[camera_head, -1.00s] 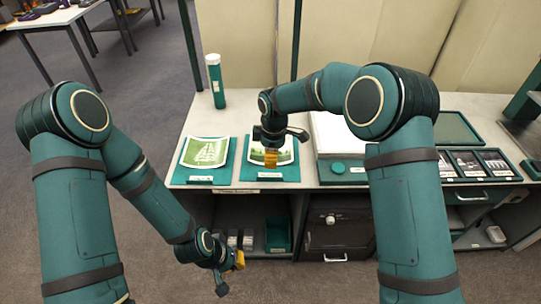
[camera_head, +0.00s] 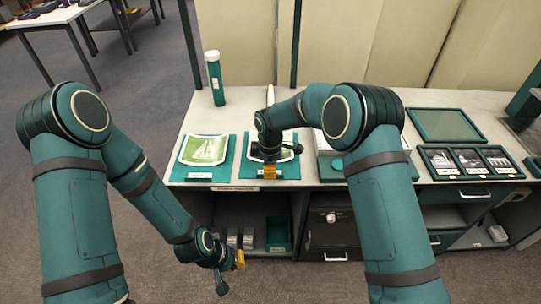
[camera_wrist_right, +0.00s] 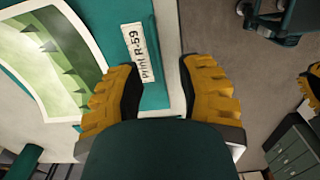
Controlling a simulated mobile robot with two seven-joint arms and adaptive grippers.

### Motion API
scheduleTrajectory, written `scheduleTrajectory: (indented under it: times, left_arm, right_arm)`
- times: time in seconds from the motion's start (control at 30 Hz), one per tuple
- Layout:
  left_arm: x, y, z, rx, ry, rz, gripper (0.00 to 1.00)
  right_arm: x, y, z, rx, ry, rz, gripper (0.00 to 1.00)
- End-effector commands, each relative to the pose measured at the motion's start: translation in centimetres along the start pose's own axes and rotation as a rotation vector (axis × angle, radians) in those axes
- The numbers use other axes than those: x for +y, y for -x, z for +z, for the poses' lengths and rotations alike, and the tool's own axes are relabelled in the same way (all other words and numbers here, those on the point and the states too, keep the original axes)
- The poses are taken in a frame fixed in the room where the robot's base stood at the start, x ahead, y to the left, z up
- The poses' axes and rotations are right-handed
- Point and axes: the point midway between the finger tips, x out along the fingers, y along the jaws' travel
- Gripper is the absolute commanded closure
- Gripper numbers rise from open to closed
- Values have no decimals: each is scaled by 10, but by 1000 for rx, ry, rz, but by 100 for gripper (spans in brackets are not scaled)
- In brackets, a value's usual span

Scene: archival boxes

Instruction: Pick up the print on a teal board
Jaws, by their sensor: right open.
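Two green prints with white borders lie on teal boards on the counter. The left print (camera_head: 204,150) on its board (camera_head: 226,172) is in full view. The right print (camera_head: 288,147) on its board (camera_head: 290,169) is partly hidden by my right gripper (camera_head: 269,170), which is at the board's front edge. In the right wrist view, the right gripper (camera_wrist_right: 160,72) is open and empty. The board's edge, with a label (camera_wrist_right: 138,52) reading "Print R-59", shows between its fingers, and the curled print (camera_wrist_right: 55,60) is at left. My left gripper (camera_head: 232,266) hangs low in front of the counter, its jaws unclear.
A teal tube with a white cap (camera_head: 214,78) stands behind the left print. A white-and-teal box (camera_head: 328,160) is right of the right board, partly behind my arm. A framed tray of pictures (camera_head: 470,162) and an empty teal tray (camera_head: 444,124) lie farther right.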

Motion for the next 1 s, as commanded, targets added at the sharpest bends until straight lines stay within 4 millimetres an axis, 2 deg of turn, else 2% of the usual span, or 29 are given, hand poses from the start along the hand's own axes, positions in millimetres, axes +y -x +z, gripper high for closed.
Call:
scheduleTrajectory:
  times: [0.03, 0.2, 0.5, 0.57, 0.6, 1.0]
  left_arm:
    - [-1, -4, 0, 1, 0, 0, 100]
    - [-3, -8, -1, 4, 0, 0, 100]
    - [-3, -8, -1, 5, -1, 0, 100]
    - [-3, -8, -1, 5, -1, 0, 100]
    - [-3, -8, -1, 5, -1, 0, 100]
    - [-3, -8, -1, 5, 0, 0, 100]
  right_arm:
    - [0, -10, -1, -2, 0, -3, 63]
    - [1, -34, -1, -1, -1, -1, 63]
    - [1, -38, -1, 0, -1, 0, 64]
    - [1, -38, -1, 0, -1, -1, 85]
    - [1, -38, -1, 0, -1, -1, 99]
    - [1, -38, -1, 0, 0, 0, 100]
